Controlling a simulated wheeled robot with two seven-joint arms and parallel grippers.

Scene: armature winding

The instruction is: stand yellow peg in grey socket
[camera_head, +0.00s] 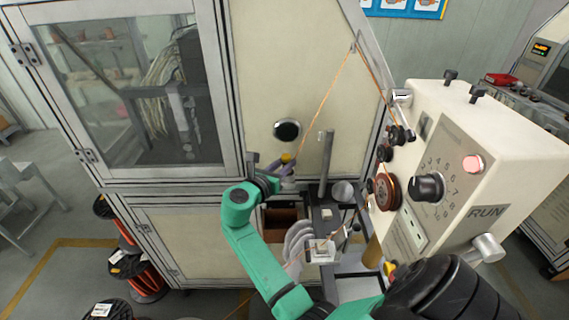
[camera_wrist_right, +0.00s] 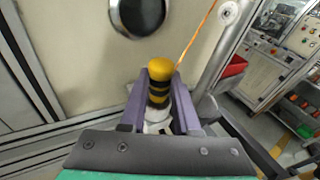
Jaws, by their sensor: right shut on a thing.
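The yellow peg (camera_wrist_right: 160,75) has black bands and a rounded yellow top. In the right wrist view it stands between the two purple fingers of my right gripper (camera_wrist_right: 159,98), which is shut on it. In the head view the peg's yellow top (camera_head: 287,158) shows beside my right gripper (camera_head: 279,168), in front of the cream cabinet panel. A pale grey part (camera_wrist_right: 158,116) shows below the peg between the fingers. I cannot tell whether it is the grey socket, or whether the peg's lower end is in it. My left gripper is not in view.
A cream control box (camera_head: 470,170) with a dial and spools stands to the right. An orange wire (camera_head: 325,95) runs down close to the peg. A grey post (camera_head: 326,160) stands just right of the gripper. A glass-doored cabinet (camera_head: 130,90) fills the left.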

